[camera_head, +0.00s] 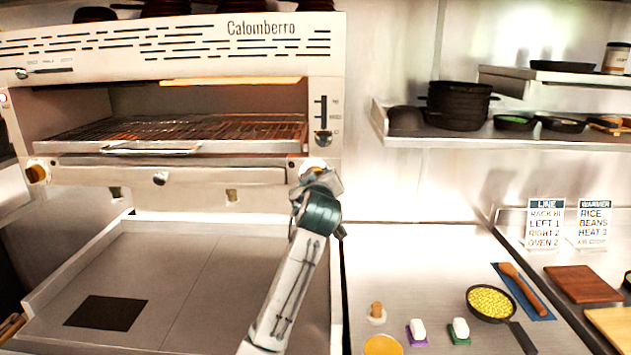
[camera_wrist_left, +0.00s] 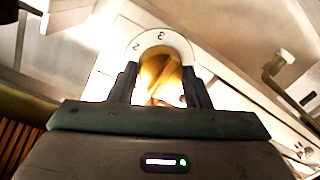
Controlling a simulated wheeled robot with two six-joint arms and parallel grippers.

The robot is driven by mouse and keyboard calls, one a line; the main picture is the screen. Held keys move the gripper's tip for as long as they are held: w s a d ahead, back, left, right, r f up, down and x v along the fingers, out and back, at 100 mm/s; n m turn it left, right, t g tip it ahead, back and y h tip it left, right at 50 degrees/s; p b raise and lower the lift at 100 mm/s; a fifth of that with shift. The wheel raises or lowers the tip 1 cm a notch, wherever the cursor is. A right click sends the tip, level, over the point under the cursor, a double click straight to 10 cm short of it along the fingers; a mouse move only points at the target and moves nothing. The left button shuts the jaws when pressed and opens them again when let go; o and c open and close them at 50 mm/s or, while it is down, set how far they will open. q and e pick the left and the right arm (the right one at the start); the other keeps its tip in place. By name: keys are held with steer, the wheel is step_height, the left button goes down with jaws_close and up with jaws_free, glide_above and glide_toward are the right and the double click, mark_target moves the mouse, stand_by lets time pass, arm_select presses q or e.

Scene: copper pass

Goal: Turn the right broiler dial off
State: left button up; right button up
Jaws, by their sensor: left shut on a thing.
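The broiler (camera_head: 180,55) is a steel "Calomberro" unit with an open front and a wire rack. Its right dial sits at the lower right corner, mostly hidden behind my left gripper (camera_head: 314,178) in the head view. In the left wrist view the brass-coloured dial (camera_wrist_left: 160,78) sits between the two dark fingers of my left gripper (camera_wrist_left: 160,88), which is shut on it. The dial's pointer setting is not clear. The left dial (camera_head: 38,173) is brass-coloured and free. My right gripper is out of view.
A rack-height slider (camera_head: 322,120) is just above the right dial. A steel counter (camera_head: 190,260) with a dark square (camera_head: 106,313) lies below. A pan of corn (camera_head: 490,302) and a sign reading "RIGHT 2" (camera_head: 546,222) are at right.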

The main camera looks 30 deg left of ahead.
arm_select(q)
steer(key=o, duration=1)
steer(key=b+v, duration=0.3)
steer(key=v, duration=0.8)
steer(key=shift+b, duration=0.4)
steer(key=shift+w+a, duration=0.1)
